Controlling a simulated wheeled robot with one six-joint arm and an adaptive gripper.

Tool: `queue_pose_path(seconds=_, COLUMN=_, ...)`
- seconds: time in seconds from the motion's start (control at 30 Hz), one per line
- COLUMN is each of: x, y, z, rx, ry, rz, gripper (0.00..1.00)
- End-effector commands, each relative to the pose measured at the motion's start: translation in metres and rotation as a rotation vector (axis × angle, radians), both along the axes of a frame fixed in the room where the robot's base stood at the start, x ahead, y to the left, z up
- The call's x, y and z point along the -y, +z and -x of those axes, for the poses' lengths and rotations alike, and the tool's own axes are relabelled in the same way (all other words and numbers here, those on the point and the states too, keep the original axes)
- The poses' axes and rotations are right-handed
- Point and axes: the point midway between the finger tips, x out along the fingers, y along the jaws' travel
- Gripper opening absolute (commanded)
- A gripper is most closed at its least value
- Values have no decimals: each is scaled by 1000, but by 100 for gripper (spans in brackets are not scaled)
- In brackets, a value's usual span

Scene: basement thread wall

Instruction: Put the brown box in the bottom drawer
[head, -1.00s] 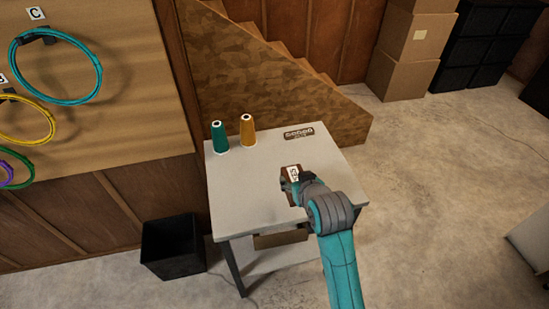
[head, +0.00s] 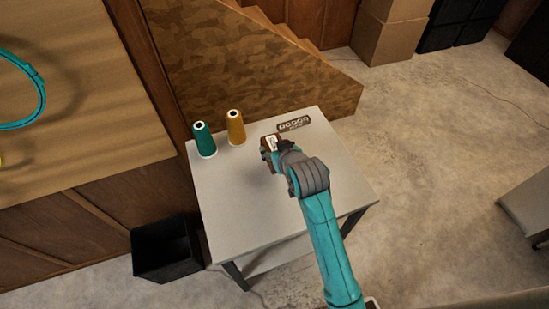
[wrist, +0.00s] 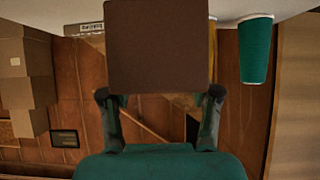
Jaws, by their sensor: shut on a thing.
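The brown box (head: 267,147) is in my gripper (head: 272,149), over the far part of the grey table, close to the dark plaque; a white label shows by it. In the wrist view the brown box (wrist: 158,45) fills the top middle, its plain brown face toward the camera. My gripper (wrist: 160,97) is shut on it, with a finger at each side. The exact gap between box and tabletop cannot be told. No drawer can be made out now.
The grey table (head: 235,215) carries a green cone (head: 204,140), an orange cone (head: 235,128) and a dark plaque (head: 294,125). A black bin (head: 167,248) stands at its left. Stairs (head: 250,75) rise behind. Open floor lies right (head: 440,180).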

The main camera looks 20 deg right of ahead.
Motion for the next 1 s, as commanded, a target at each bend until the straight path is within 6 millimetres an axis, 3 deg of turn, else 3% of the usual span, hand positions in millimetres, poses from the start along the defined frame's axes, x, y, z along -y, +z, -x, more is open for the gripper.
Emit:
queue_pose_path(seconds=0.5, x=0, y=-53, z=0, rx=0, ry=0, rz=0, gripper=24)
queue_pose_path(seconds=0.9, x=0, y=-57, z=0, rx=1, ry=0, rz=0, gripper=24)
queue_pose_path(seconds=0.93, x=0, y=-57, z=0, rx=1, ry=0, rz=0, gripper=67)
queue_pose_path(seconds=1.0, x=0, y=-57, z=0, rx=1, ry=0, rz=0, gripper=84)
